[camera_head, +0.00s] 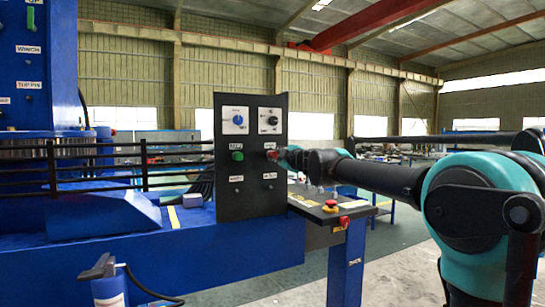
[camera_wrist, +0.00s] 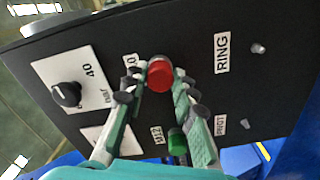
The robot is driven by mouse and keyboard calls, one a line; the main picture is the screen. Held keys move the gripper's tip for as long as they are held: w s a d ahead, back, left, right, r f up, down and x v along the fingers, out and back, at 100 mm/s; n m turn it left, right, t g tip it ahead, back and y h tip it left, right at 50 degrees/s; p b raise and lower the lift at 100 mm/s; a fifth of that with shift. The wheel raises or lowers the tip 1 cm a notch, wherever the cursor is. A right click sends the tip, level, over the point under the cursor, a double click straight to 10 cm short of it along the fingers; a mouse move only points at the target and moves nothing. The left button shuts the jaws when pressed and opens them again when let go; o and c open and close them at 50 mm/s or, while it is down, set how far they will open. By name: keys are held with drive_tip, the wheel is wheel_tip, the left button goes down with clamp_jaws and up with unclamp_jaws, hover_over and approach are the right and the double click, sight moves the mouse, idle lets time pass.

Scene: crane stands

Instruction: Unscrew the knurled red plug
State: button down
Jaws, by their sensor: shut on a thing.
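The knurled red plug (camera_wrist: 160,75) sticks out of the black panel (camera_wrist: 200,40) in the wrist view, seen nearly end-on. The fingers of my gripper (camera_wrist: 162,84) reach up on both sides of it and are shut on it. In the head view my gripper (camera_head: 292,157) comes in from the right against the upright panel (camera_head: 251,190). The red plug (camera_head: 271,154) shows there as a small red spot at the fingertips, partly hidden. Whether its thread is engaged in the panel cannot be seen.
A green plug (camera_head: 237,156) sits left of the red one, close to a finger in the wrist view (camera_wrist: 177,143). A blue knob (camera_head: 238,120) and a black knob (camera_head: 272,120) are above. A low console (camera_head: 318,208) with a red button (camera_head: 330,205) stands below my arm.

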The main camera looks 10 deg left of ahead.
drive_tip(key=c, duration=1.1)
unclamp_jaws()
drive_tip(key=shift+c, duration=0.2)
drive_tip(key=shift+c, duration=0.8)
drive_tip(key=m, duration=0.6)
drive_tip(key=shift+m, duration=0.4)
drive_tip(key=m, duration=0.3)
drive_tip(key=shift+m, duration=0.4)
